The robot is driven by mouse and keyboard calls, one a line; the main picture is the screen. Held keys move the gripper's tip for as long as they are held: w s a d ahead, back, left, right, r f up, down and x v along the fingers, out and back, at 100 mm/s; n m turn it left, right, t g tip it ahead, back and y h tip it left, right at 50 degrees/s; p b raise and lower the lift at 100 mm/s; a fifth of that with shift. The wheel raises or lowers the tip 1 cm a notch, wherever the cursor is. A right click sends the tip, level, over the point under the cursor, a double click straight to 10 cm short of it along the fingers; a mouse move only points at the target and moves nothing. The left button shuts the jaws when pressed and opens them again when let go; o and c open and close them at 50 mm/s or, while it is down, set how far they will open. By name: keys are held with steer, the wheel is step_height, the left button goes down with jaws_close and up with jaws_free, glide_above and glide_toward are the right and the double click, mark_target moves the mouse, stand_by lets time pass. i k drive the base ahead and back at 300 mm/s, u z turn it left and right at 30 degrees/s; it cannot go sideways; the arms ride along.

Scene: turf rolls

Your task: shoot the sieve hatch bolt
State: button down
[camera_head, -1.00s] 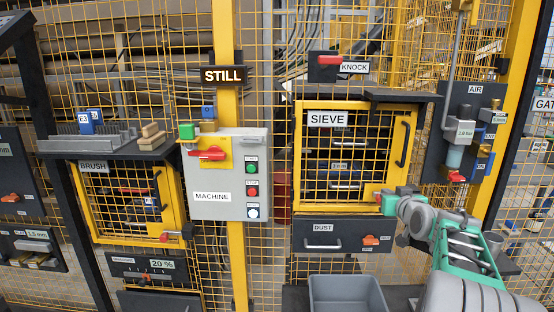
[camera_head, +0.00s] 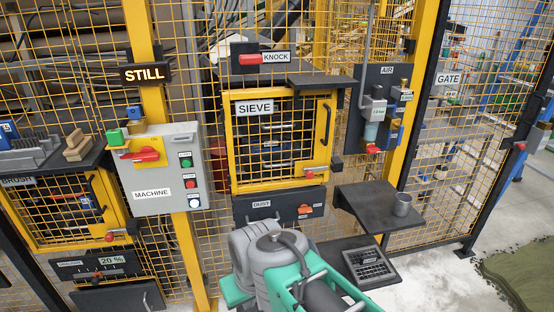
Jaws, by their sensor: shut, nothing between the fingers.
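The sieve hatch, a yellow-framed mesh door (camera_head: 229,150) with a SIEVE label, looks closed in its frame. Its bolt (camera_head: 309,174), with a red knob, sits at the lower right of the door. A dark block (camera_head: 337,163) stands just right of it on the frame. The bolt is too small to tell whether its bar reaches into that block. My grey and teal arm is at the bottom middle, below the hatch and in front of the dust drawer. My gripper's fingers do not show; the arm hides them or they are out of the picture.
Under the hatch is a dust drawer (camera_head: 265,206). A dark shelf (camera_head: 365,200) with a metal cup (camera_head: 402,204) juts out at right, above a dark tray (camera_head: 368,265). The machine box (camera_head: 155,185) is at left.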

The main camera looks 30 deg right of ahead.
mark_target(309, 173)
steer(key=z, duration=0.55)
steer(key=k, duration=0.65)
steer(key=z, duration=0.55)
steer(key=i, duration=0.55)
steer(key=u, duration=0.55)
steer(key=i, duration=0.8)
steer(key=u, duration=1.3)
steer(key=i, duration=0.3)
steer(key=u, duration=0.2)
